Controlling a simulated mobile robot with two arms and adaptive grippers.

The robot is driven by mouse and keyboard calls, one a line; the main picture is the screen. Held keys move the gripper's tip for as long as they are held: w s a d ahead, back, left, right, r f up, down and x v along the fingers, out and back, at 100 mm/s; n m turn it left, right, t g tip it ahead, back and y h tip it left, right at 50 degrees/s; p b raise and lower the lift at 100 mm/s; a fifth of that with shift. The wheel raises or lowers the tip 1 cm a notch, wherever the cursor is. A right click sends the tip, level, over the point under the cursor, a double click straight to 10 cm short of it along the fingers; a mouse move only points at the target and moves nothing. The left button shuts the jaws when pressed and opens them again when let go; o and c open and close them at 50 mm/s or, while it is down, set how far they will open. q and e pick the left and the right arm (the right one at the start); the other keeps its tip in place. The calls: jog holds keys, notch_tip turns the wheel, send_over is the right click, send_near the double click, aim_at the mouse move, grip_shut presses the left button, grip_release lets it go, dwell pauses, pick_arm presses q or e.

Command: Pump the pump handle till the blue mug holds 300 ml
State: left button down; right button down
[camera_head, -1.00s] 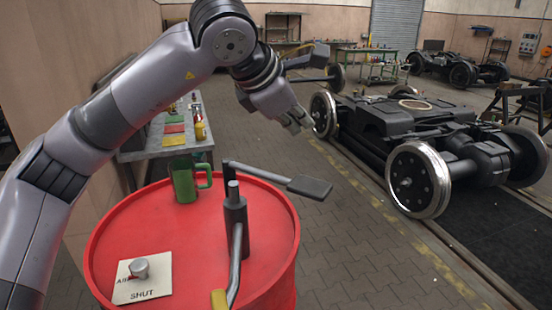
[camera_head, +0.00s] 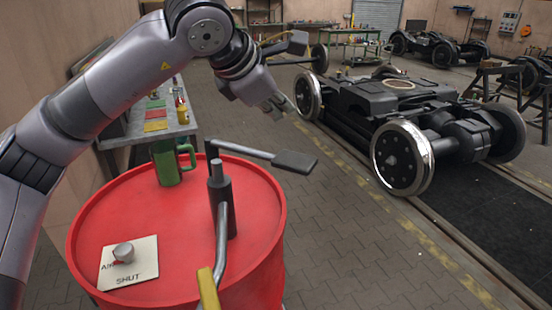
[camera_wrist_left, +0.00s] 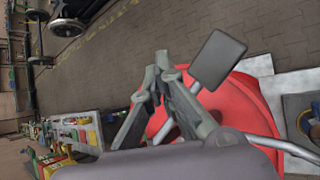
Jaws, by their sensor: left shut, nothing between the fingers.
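The pump (camera_head: 221,200) stands upright on a red drum (camera_head: 185,245). Its pump handle (camera_head: 294,161) is a dark arm ending in a flat black paddle, reaching right past the drum's rim. The paddle also shows in the left wrist view (camera_wrist_left: 217,60). A bent grey tube with a yellow end (camera_head: 208,288) comes from the pump toward me. No blue mug can be made out; a green mug (camera_head: 166,163) stands on the drum's far side. My left gripper (camera_head: 278,106) is shut and empty, above and beyond the paddle; its fingers (camera_wrist_left: 160,62) are apart from the paddle. My right gripper is not in view.
A plate marked SHUT with a knob (camera_head: 123,253) lies on the drum's near left. A workbench (camera_head: 135,135) with coloured items stands behind left. A wheeled bogie (camera_head: 400,125) stands on rails at right. Paved floor (camera_head: 340,235) between drum and bogie is clear.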

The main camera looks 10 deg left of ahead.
pick_arm(q)
jog(key=b, duration=0.3)
send_over(278, 155)
notch_tip(278, 155, down, 5)
jog(key=shift+r, duration=0.15)
jog(key=shift+f+b, duration=0.3)
jog(key=shift+f, duration=0.2)
jog(key=shift+d, duration=0.1)
dwell(0.6)
jog(key=shift+f+b, duration=0.4)
jog(key=shift+b, duration=0.2)
